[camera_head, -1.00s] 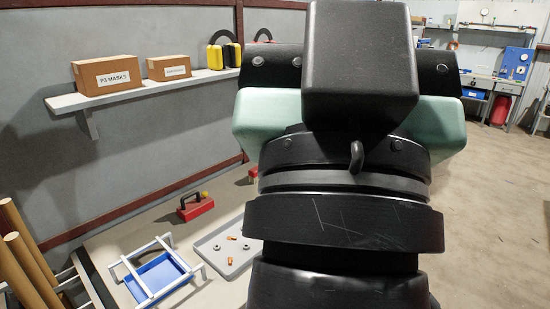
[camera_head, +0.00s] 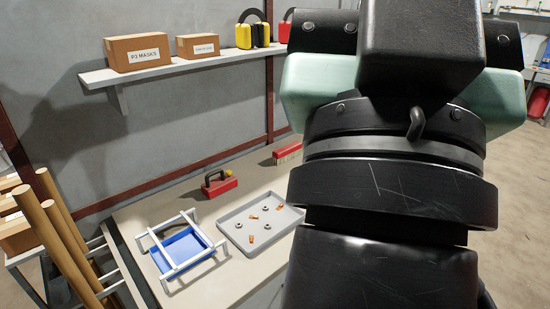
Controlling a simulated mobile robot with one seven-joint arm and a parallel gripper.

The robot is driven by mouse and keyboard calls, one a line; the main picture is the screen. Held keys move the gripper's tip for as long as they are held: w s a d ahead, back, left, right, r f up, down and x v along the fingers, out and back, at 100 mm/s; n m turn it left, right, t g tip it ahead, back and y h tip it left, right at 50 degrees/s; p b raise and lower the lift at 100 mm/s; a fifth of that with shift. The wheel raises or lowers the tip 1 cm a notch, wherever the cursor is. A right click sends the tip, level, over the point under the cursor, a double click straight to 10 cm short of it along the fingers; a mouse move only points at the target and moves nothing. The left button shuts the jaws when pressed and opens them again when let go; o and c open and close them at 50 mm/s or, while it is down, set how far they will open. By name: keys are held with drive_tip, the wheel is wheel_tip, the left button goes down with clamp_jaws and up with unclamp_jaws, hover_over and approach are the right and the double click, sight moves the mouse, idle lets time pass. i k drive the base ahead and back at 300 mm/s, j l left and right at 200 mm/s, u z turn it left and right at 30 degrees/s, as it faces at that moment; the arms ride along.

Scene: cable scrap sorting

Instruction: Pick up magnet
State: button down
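A red magnet block with a dark handle and a yellow knob (camera_head: 219,184) sits upright on the table behind the trays. It stands clear of the things around it. My arm fills the right half of the view, in front of the right part of the table. My gripper does not show in this view, so I cannot see what it holds.
The table (camera_head: 140,210) carries a grey tray (camera_head: 240,242) with several small grey and copper-coloured pieces, and a white frame with a blue tray (camera_head: 183,248). A red box (camera_head: 287,153) lies farther back. Brown tubes (camera_head: 62,232) stand at left. A wall shelf (camera_head: 150,74) holds boxes.

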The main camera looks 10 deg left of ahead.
sight(214, 188)
drive_tip(key=i+j+u, duration=0.15)
drive_tip(key=i, duration=0.75)
drive_tip(key=i+j+u, duration=0.1)
drive_tip(key=i, duration=0.8)
